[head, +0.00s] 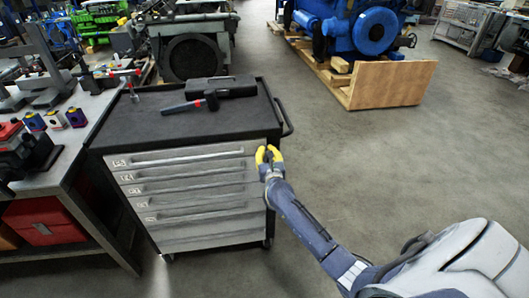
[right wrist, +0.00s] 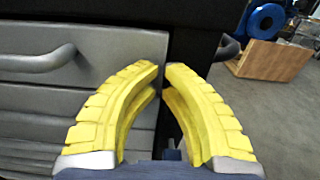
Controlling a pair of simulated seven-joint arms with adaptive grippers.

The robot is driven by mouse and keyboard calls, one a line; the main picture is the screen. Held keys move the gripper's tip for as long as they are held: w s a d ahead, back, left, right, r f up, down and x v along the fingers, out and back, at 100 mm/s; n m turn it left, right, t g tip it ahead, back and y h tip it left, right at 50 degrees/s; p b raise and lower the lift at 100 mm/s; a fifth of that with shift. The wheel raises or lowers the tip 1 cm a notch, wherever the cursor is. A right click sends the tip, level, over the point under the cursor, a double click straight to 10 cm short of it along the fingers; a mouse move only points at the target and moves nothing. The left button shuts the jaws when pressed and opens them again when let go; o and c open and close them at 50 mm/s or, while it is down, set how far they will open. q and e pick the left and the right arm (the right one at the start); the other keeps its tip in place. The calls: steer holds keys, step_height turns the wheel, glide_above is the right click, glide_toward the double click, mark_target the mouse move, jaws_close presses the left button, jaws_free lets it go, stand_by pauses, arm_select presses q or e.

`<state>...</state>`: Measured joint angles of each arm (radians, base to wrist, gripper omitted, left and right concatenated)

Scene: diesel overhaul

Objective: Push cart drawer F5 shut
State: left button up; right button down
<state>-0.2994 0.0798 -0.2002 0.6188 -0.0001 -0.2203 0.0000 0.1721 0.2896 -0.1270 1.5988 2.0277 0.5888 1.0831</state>
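The grey tool cart (head: 235,122) stands left of centre with a stack of light grey drawer fronts. Their small labels are too blurred to read surely, so I cannot tell which is F5. The top drawer (head: 190,155) shows no clear opening. My right gripper (head: 268,155) is at the right end of the top drawer's front, by the cart's corner. In the right wrist view its yellow fingers (right wrist: 162,68) curve together, tips almost meeting, with nothing between them. A drawer front with a bar handle (right wrist: 40,60) lies left of them. Contact cannot be told. My left gripper is not in view.
A black case (head: 222,87) and a dark hammer-like tool (head: 190,105) lie on the cart top. A push handle (head: 284,118) juts from its right side. A workbench (head: 70,165) stands close on the left. The floor to the right is open, with a blue engine (head: 370,30) behind.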

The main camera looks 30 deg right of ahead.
steer(key=s+a+n, duration=0.2)
steer(key=s+a, duration=0.1)
steer(key=s, duration=0.3)
steer(key=s+a+n, duration=0.1)
steer(key=s+a, duration=0.2)
steer(key=s, duration=0.4)
steer(key=s+a+f+n+g+y, duration=0.1)
steer(key=s+a+f+n+y, duration=0.15)
steer(key=f+n, duration=1)
steer(key=s+a+f+n+g+y, duration=0.1)
steer(key=a+f+n+y, duration=0.25)
steer(key=f+n, duration=0.9)
steer(key=s+f+n+g+y, duration=0.1)
steer(key=s+f+n+g, duration=0.25)
steer(key=s+f, duration=0.6)
steer(key=s+f+n+g, duration=0.3)
steer(key=s+f+n, duration=0.3)
steer(key=f, duration=0.6)
steer(key=s+a+f+n+g, duration=0.1)
steer(key=s+f, duration=0.3)
steer(key=s, duration=0.7)
steer(key=s+f+n+g, duration=0.3)
steer(key=s+f, duration=0.2)
steer(key=s, duration=0.7)
steer(key=s+a+f+n+g, duration=0.1)
steer(key=s+f, duration=0.4)
steer(key=s, duration=0.6)
steer(key=shift+s+a+n+g+h, duration=0.2)
steer(key=shift+a+n+g+h, duration=0.3)
steer(key=shift+g, duration=0.55)
